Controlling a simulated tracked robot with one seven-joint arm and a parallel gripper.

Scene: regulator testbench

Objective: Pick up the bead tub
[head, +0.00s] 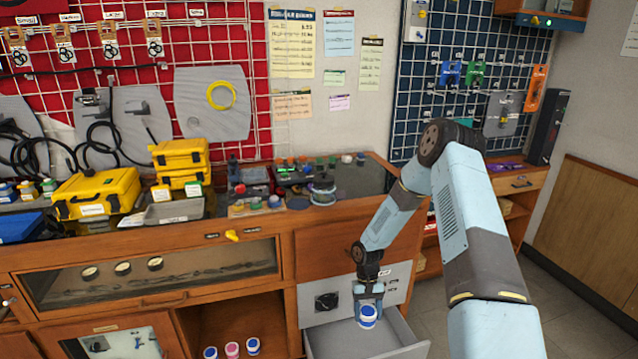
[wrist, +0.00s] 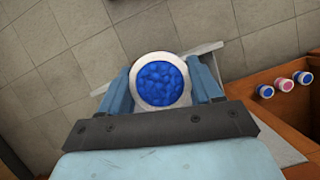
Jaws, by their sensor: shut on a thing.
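The bead tub (head: 368,317) is a small white round tub with a blue band. The wrist view looks down on the bead tub (wrist: 160,80), with blue beads inside its white rim. My gripper (head: 368,296) points down and is shut on the tub, one finger on each side. The wrist view also shows my gripper (wrist: 162,85) around it. The tub looks upright, above or within the open grey drawer (head: 325,342); whether it touches the drawer floor I cannot tell.
Several small tubs, blue and pink (head: 232,349), stand in the open wooden cubby left of the drawer. The wooden bench top above carries yellow cases (head: 95,192), a grey tray (head: 174,210) and small parts. Open tiled floor (head: 575,300) lies at the right.

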